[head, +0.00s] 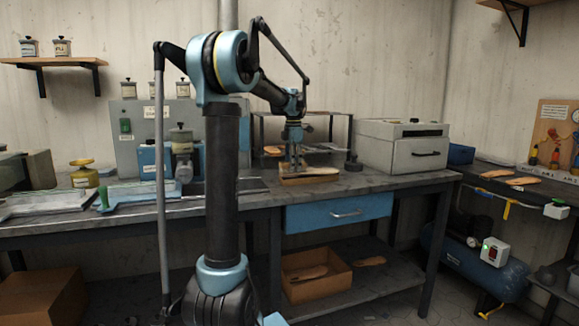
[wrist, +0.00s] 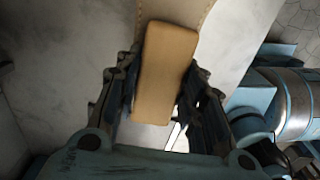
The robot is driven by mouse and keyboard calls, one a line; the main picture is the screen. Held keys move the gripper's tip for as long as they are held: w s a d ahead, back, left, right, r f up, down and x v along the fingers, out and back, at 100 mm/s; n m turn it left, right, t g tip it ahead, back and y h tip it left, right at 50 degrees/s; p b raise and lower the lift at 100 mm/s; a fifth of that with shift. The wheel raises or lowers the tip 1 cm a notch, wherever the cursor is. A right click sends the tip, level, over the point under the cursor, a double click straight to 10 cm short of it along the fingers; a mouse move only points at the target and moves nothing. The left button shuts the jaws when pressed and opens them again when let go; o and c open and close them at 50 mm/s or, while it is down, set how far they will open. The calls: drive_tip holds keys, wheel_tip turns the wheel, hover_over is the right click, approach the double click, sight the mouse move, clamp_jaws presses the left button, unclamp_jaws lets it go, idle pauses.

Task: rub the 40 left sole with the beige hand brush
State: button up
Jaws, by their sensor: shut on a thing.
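My gripper (head: 292,167) is over the middle bench, pointing down. In the wrist view its fingers are shut on the beige hand brush (wrist: 165,75), a plain tan block. A pale sole (wrist: 182,11) with a stitched-looking edge shows just beyond the brush, partly covered by it. Whether the brush touches the sole cannot be told. No size or side mark is readable.
A grey lidded box (head: 402,150) stands right of my gripper on the bench, and a wire-framed rack is behind it. More soles (head: 497,173) lie on the right-hand bench. A cardboard box (head: 316,276) is on the lower shelf. Machines and jars fill the left.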

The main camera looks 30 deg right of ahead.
sight(328, 170)
drive_tip(key=shift+s+d+f, duration=0.1)
drive_tip(key=shift+s+d, duration=0.15)
drive_tip(key=shift+d, duration=0.6)
drive_tip(key=shift+s+d+f, duration=0.1)
drive_tip(key=shift+s+d, duration=0.1)
drive_tip(key=shift+d, duration=0.65)
drive_tip(key=shift+d, duration=0.1)
drive_tip(key=shift+s+d, duration=0.3)
drive_tip(key=shift+d, duration=0.6)
drive_tip(key=shift+s+d, duration=0.25)
drive_tip(key=shift+d, duration=0.65)
drive_tip(key=shift+d, duration=0.1)
drive_tip(key=shift+s+d+f, duration=0.1)
drive_tip(key=shift+s+d, duration=0.2)
drive_tip(key=shift+d, duration=0.6)
drive_tip(key=shift+s+d+f, duration=0.1)
drive_tip(key=shift+s+d, duration=0.15)
drive_tip(key=shift+d, duration=0.65)
drive_tip(key=shift+d, duration=0.1)
drive_tip(key=shift+s+d+f, duration=0.1)
drive_tip(key=shift+s+d, duration=0.15)
drive_tip(key=shift+d, duration=0.65)
drive_tip(key=shift+s+d, duration=0.25)
drive_tip(key=shift+d, duration=0.65)
drive_tip(key=shift+d, duration=0.15)
